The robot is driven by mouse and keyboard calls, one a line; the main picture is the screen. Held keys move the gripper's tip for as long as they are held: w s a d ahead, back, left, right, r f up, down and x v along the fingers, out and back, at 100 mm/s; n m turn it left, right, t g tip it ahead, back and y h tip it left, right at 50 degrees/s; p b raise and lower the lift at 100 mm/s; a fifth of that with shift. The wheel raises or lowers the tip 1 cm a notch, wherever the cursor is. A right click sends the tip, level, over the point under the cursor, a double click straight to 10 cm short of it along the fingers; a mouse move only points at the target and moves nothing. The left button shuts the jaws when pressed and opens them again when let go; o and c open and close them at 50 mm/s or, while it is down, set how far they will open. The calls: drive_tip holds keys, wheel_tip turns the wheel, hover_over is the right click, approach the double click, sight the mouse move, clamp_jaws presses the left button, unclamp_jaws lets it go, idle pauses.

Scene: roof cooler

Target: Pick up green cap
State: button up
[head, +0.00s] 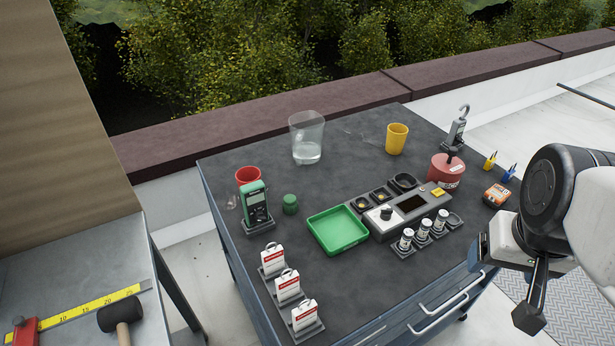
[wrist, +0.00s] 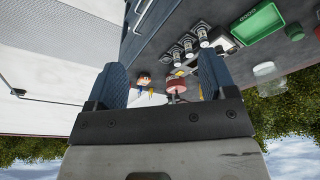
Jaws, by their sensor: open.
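The green cap (head: 290,204) is a small ribbed cylinder on the dark tabletop (head: 340,180) in the head view. It stands between the green handheld meter on its left and the green tray on its right. My gripper (head: 505,283) is at the right side of the head view, near the table's right front edge and far from the cap. In the wrist view, the two blue-grey fingers of my gripper (wrist: 165,88) are spread apart with nothing between them.
A green handheld meter (head: 256,205) stands before a red cup (head: 248,176). A green tray (head: 338,230) lies beside a grey device (head: 410,207). A clear beaker (head: 306,140), yellow cup (head: 397,138) and red can (head: 446,170) stand behind. Several padlock-like tags (head: 288,285) line the front left.

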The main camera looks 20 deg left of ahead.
drive_tip(key=shift+w+a, duration=0.1)
drive_tip(key=shift+c, duration=0.3)
drive_tip(key=w+a+f+m+g+y, duration=0.3)
drive_tip(key=w+a+f+y, duration=0.1)
drive_tip(key=w+a, duration=0.5)
drive_tip(key=w+a+f+m+g+y, duration=0.3)
drive_tip(key=w+a+f, duration=0.1)
drive_tip(key=w+a, duration=0.5)
drive_tip(key=m+g+y, duration=0.2)
drive_tip(key=m+y, duration=0.4)
drive_tip(key=m, duration=0.1)
approach(296, 201)
drive_tip(key=x, duration=0.2)
drive_tip(key=shift+a+f, duration=0.1)
drive_tip(key=shift+a, duration=0.25)
drive_tip(key=shift+w+a+f, duration=0.2)
drive_tip(key=shift+a+f, duration=0.05)
drive_tip(key=shift+x, duration=1.3)
